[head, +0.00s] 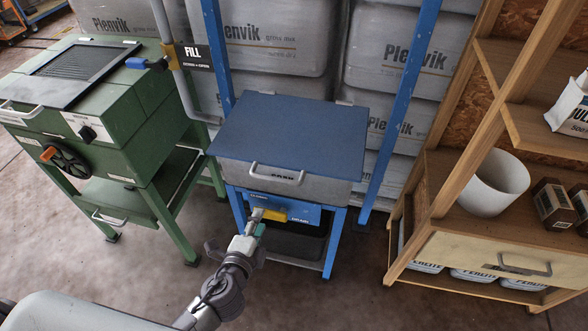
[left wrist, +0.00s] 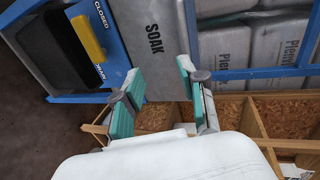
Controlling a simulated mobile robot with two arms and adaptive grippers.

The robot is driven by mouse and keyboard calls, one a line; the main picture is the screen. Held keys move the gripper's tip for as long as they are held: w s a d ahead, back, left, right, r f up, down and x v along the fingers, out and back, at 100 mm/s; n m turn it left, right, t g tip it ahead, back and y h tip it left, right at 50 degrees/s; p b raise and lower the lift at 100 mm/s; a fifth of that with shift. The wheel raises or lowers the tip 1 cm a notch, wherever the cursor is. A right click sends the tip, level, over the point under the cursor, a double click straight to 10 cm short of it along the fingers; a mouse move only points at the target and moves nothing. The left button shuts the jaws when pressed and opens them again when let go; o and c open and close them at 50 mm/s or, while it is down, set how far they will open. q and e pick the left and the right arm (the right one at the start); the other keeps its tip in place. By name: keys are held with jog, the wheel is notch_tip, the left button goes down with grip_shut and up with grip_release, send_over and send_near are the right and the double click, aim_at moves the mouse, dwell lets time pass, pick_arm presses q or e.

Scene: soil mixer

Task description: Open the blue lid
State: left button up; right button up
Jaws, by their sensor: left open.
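The blue lid (head: 290,135) lies flat and closed on a grey tub (head: 325,190) marked SOAK, in a blue stand. A pale bar handle (head: 277,176) shows at the lid's front edge. My left gripper (head: 258,221) is in front of the stand, below the handle and close to the yellow valve lever (head: 272,213); I cannot tell whether it touches anything. In the left wrist view its teal fingers (left wrist: 158,72) are spread and empty, with the tub's SOAK face (left wrist: 152,45) beyond them. The lid and its handle are not clear there. My right gripper is not in view.
A green machine (head: 125,125) with a black handwheel stands at left. A wooden shelf (head: 465,220) with a white pot (head: 494,184) stands at right. A dark bin (head: 293,242) sits below the tub. Large grey sacks are stacked behind. The floor in front is mostly clear.

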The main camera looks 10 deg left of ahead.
pick_arm(q)
notch_tip(320, 180, up, 3)
jog(key=w+d, duration=0.1)
jog(key=p, duration=0.1)
send_near(276, 181)
jog(key=x, duration=0.3)
jog(key=shift+m+t, duration=0.3)
jog(key=shift+t, duration=0.1)
jog(key=x, duration=0.6)
jog(key=shift+w+f, duration=0.1)
jog(key=shift+f, duration=0.2)
jog(key=shift+x, duration=0.8)
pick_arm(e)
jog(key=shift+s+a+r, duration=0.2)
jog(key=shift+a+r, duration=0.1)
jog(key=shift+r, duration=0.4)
pick_arm(q)
grip_shut()
